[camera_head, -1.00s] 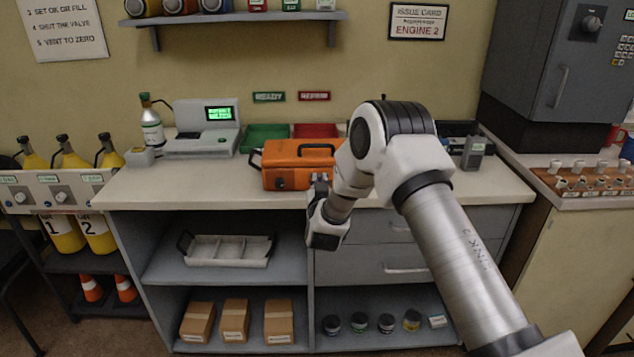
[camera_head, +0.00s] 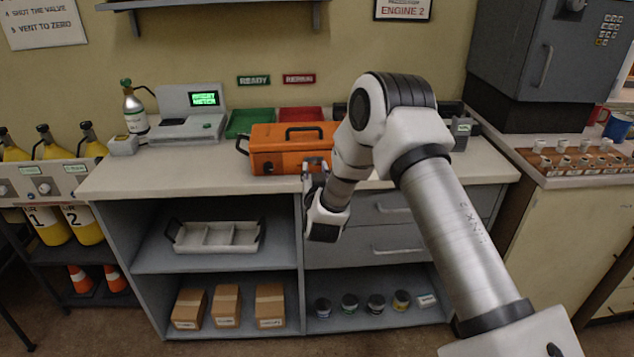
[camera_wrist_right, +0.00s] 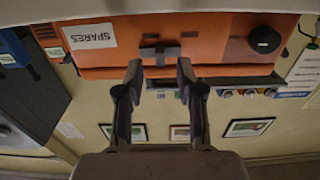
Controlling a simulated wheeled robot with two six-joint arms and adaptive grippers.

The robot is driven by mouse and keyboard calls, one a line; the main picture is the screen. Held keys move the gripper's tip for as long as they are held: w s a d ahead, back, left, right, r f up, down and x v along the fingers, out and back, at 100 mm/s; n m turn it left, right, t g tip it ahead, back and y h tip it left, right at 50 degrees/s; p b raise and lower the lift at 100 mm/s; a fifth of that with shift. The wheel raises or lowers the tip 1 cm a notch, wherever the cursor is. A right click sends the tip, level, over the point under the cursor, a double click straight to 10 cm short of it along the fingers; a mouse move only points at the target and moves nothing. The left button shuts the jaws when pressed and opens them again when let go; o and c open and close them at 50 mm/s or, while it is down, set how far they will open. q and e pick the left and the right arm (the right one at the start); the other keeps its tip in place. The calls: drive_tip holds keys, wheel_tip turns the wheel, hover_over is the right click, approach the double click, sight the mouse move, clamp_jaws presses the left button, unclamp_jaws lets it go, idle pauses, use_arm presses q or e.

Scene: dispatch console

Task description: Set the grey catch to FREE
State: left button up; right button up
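An orange case (camera_head: 264,164) stands on the counter, its handle on top. In the wrist view, the front of the case (camera_wrist_right: 215,62) bears a white SPARES label (camera_wrist_right: 90,35), upside down in the picture. A small grey catch (camera_wrist_right: 160,55) sits on the case front beside the label. Its setting cannot be read. My right gripper (camera_wrist_right: 160,78) is open and empty, its two fingers either side of the catch in the picture; contact cannot be told. In the head view the right gripper (camera_head: 316,172) is at the case's front right. My left gripper is not in view.
A round black part (camera_wrist_right: 264,40) sits on the case front. Behind the case are a green tray (camera_head: 249,123) and a red tray (camera_head: 299,115). A device with a lit screen (camera_head: 190,112) stands left. The counter front (camera_head: 190,180) is clear at left.

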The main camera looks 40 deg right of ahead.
drive_tip(key=v, duration=0.9)
drive_tip(key=shift+s+a, duration=0.1)
drive_tip(key=shift+s, duration=0.05)
drive_tip(key=s+a+f+n+g+y, duration=0.2)
drive_tip(key=s+a+f, duration=0.15)
drive_tip(key=f, duration=0.45)
drive_tip(key=s+a+f+n+g+y, duration=0.1)
drive_tip(key=s+a+f+g+y, duration=0.15)
drive_tip(key=s+f, duration=0.4)
drive_tip(key=s+a+f+n+g+y, duration=0.1)
drive_tip(key=s+a+f+n+g, duration=0.15)
drive_tip(key=f, duration=0.65)
drive_tip(key=s+a+f+g+y, duration=0.1)
drive_tip(key=s+a+f+g, duration=0.1)
drive_tip(key=s, duration=0.5)
drive_tip(key=s+a+f+g+y, duration=0.1)
drive_tip(key=s+a+f+g, duration=0.1)
drive_tip(key=s, duration=0.5)
drive_tip(key=s+a+f+g+y, duration=0.2)
drive_tip(key=s+a+g, duration=0.1)
drive_tip(key=s, duration=0.5)
drive_tip(key=shift+f+g, duration=0.3)
drive_tip(key=shift+g, duration=0.5)
